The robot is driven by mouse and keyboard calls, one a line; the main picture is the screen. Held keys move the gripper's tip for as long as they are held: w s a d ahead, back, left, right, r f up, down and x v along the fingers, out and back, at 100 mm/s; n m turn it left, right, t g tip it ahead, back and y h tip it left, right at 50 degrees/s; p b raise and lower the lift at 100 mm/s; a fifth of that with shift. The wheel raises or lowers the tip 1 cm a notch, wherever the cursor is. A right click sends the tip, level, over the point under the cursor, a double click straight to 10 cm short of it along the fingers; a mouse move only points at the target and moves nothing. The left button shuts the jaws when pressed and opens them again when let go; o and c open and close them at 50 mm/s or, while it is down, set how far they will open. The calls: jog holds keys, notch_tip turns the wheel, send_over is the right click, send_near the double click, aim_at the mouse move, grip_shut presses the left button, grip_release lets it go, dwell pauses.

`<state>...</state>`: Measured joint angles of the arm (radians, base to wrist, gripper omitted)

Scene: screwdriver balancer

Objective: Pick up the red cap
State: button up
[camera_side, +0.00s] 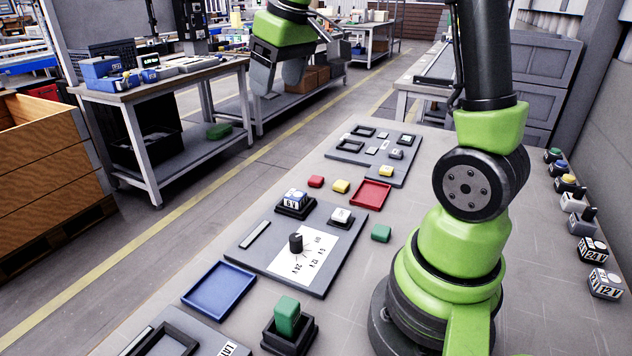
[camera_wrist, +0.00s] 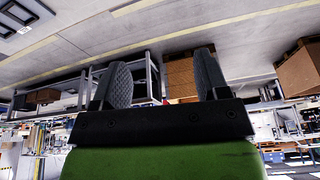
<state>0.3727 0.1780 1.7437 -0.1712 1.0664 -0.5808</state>
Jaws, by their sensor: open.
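My gripper (camera_side: 278,90) is high up at the top of the side view, well above the table and apart from the cap. Its two grey fingers are spread with nothing between them. In the wrist view the fingers of my gripper (camera_wrist: 161,72) also stand apart and empty. I cannot make out the red cap in the wrist view.
A green cap (camera_side: 381,233) lies below the red tray. A panel with a dial (camera_side: 296,243), a blue tray (camera_side: 219,289) and a green block (camera_side: 287,316) in a black holder are nearer the front. Several buttons and small blocks line the right edge.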

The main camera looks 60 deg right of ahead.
jog(key=w+d+f+g, duration=0.2)
jog(key=w+d+f, duration=0.1)
jog(key=d+f, duration=0.35)
jog(key=n+g, duration=0.2)
jog(key=n, duration=0.1)
send_over(321, 179)
jog(key=f, duration=1.6)
jog(key=shift+a+f, duration=0.35)
jog(key=shift+f, duration=0.05)
jog(key=shift+d+f, duration=0.2)
jog(key=shift+f, duration=1.35)
jog(key=shift+d+f, duration=0.15)
jog(key=shift+f, duration=1.4)
jog(key=c, duration=1.1)
